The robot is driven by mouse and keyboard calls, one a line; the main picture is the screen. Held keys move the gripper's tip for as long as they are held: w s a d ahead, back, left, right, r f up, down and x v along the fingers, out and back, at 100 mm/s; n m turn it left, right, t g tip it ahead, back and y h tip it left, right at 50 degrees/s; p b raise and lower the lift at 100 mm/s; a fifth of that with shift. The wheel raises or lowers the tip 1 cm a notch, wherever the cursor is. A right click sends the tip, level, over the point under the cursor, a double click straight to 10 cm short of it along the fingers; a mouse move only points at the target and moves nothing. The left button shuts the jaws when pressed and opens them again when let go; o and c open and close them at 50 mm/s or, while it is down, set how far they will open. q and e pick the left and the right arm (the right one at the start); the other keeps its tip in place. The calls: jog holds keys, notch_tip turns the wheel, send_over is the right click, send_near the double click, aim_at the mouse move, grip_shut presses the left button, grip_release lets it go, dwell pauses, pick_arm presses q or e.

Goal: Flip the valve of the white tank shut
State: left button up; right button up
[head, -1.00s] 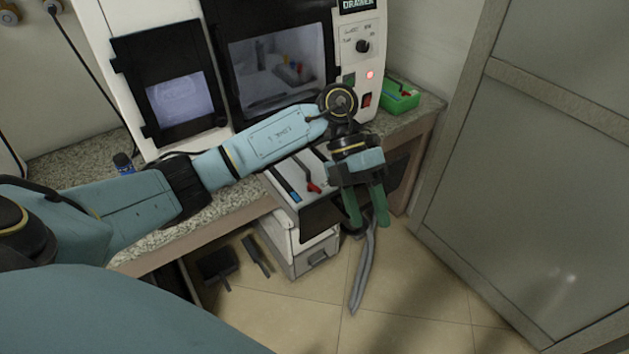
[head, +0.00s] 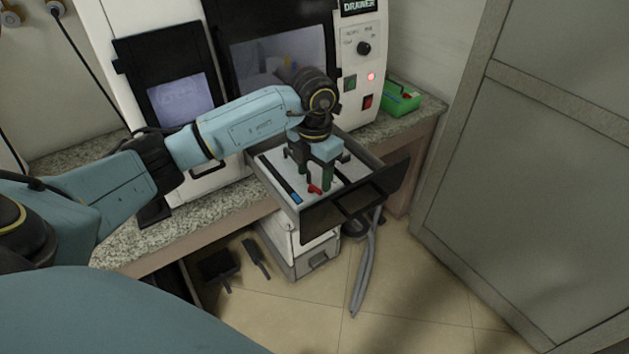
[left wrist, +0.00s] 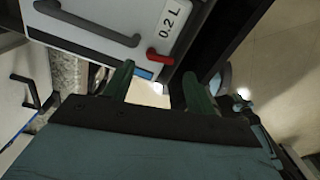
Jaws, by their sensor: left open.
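The white tank (head: 295,196) sits in a pulled-out drawer with a dark front (head: 350,205). Its red valve lever (head: 315,189) shows beside my left gripper (head: 314,184), which is over the tank and points down. In the left wrist view the white tank (left wrist: 110,20) bears a "0.2 L" label and a dark handle. The red lever (left wrist: 158,57) lies just beyond the space between the two green fingertips (left wrist: 158,76). The left gripper is open with nothing between its fingers. I cannot tell whether a finger touches the lever. My right gripper is not in view.
The machine (head: 358,75) stands behind the drawer on a speckled counter (head: 230,205). A green box (head: 402,98) is at its right. A grey hose (head: 366,265) hangs to the floor. A grey door (head: 540,160) bounds the right side.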

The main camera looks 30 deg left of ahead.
aim_at(315, 189)
pick_arm(q)
jog(key=shift+f, duration=1.55)
jog(key=shift+c, duration=0.2)
